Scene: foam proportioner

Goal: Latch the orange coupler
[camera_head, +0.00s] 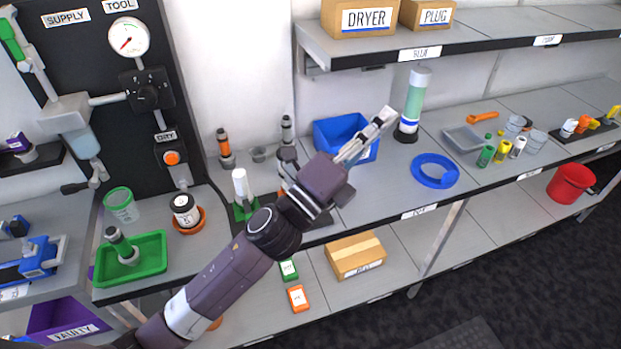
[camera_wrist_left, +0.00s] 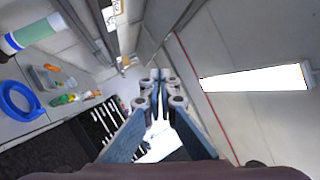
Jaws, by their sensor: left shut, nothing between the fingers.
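An orange-banded coupler (camera_head: 223,143) stands upright in a grey base on the counter, left of the middle in the head view. A similar grey coupler (camera_head: 286,130) stands to its right, partly hidden by my arm. I cannot tell from here whether either one is latched. My left gripper (camera_head: 386,116) is shut and empty. It is raised in front of the blue bin, well to the right of the orange-banded coupler. In the left wrist view its fingertips (camera_wrist_left: 160,78) are together, with no coupler visible. My right gripper is not in view.
A black panel with a gauge (camera_head: 128,37) and an orange knob (camera_head: 172,157) stands at the left. A shelf (camera_head: 450,47) overhangs the counter.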

